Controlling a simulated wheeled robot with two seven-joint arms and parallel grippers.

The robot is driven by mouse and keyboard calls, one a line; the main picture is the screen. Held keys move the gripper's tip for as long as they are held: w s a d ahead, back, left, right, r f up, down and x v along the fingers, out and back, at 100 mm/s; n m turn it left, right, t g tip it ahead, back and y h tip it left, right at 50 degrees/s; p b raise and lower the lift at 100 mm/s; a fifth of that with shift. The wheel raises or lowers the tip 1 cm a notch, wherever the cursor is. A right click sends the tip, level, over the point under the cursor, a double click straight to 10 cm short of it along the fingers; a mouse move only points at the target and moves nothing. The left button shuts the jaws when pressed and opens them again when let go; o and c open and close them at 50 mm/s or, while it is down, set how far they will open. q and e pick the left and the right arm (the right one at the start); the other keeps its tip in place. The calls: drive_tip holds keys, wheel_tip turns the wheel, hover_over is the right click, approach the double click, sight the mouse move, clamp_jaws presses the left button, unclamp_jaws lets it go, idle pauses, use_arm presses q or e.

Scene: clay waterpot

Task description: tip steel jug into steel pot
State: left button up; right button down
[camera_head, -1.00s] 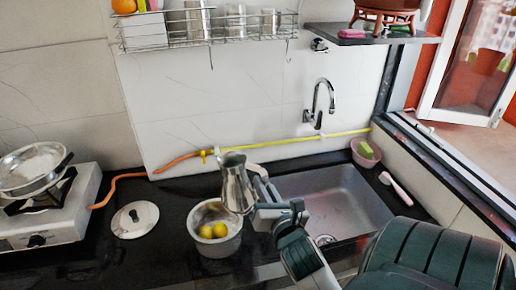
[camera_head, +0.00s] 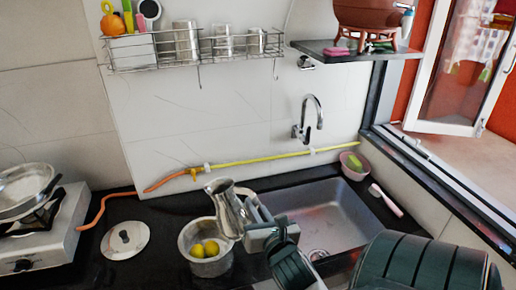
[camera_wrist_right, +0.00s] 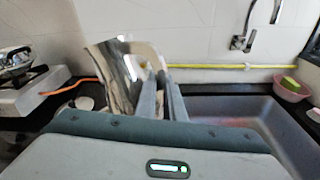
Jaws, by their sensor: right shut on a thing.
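The jug also shows in the right wrist view (camera_wrist_right: 112,75), close in front of the fingers (camera_wrist_right: 160,95). No liquid shows. The inside of the jug cannot be seen clearly. My left gripper is not in view.
A steel lid (camera_head: 126,239) lies left of the pot, and a stove (camera_head: 50,235) with a pan stands further left. The sink (camera_head: 325,215) with a tap (camera_head: 308,120) is on the right. A wire rack (camera_head: 195,55) hangs on the wall behind.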

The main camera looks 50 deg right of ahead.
drive_tip(key=shift+f+n+g, duration=0.8)
drive_tip(key=shift+f, duration=0.2)
drive_tip(key=shift+s+d+f+n+g, duration=0.1)
drive_tip(key=shift+s+f+n+g, duration=0.1)
drive_tip(key=shift+f+n+g, duration=0.9)
drive_tip(key=shift+f, duration=0.1)
drive_tip(key=shift+p, duration=0.3)
drive_tip(key=shift+w+n+g+p, duration=0.2)
drive_tip(key=shift+n+g+p, duration=0.3)
drive_tip(key=shift+p, duration=1.45)
